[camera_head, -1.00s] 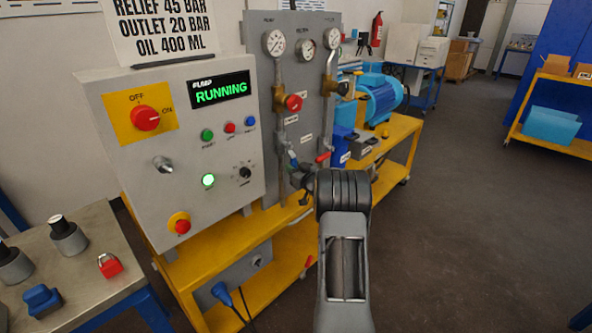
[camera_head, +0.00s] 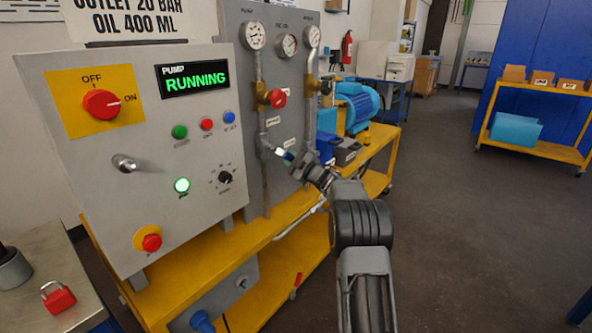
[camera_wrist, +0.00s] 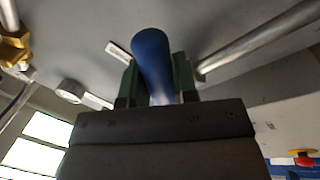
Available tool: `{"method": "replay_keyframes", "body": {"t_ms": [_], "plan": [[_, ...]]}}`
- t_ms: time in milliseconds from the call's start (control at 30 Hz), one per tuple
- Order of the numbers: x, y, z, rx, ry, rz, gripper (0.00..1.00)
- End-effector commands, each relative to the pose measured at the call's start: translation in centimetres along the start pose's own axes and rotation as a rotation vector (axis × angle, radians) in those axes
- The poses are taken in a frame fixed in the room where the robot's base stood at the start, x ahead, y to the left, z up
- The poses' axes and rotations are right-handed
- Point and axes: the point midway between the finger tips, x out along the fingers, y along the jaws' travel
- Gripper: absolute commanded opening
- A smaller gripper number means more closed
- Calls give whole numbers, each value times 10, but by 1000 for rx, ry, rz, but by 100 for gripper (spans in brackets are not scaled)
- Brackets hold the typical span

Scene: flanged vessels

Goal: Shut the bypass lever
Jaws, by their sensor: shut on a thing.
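A blue lever handle (camera_wrist: 152,55) stands between the two green fingers of my gripper (camera_wrist: 157,72) in the wrist view. The fingers are shut on it from both sides. In the head view my gripper (camera_head: 295,160) is at the pipework low on the grey gauge panel (camera_head: 232,100), and a small bit of the blue handle (camera_head: 288,156) shows there. The lever's pivot and valve body are largely hidden by my gripper. I cannot read a label that names it as the bypass lever.
The pump control box (camera_head: 150,150) stands close on the left, its display reading RUNNING. A red valve knob (camera_head: 278,98) sits above my gripper on the pipe. A blue motor (camera_head: 358,105) is behind on the yellow cart (camera_head: 378,160). The floor on the right is clear.

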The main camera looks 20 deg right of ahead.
Motion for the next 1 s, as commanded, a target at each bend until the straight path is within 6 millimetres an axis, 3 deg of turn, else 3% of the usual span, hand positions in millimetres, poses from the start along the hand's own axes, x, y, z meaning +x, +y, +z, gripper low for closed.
{"method": "replay_keyframes", "body": {"t_ms": [500, 1000], "plan": [[6, 37, -7, -451, 88, 0, 0], [9, 53, -17, -673, 132, 0, 0]]}}
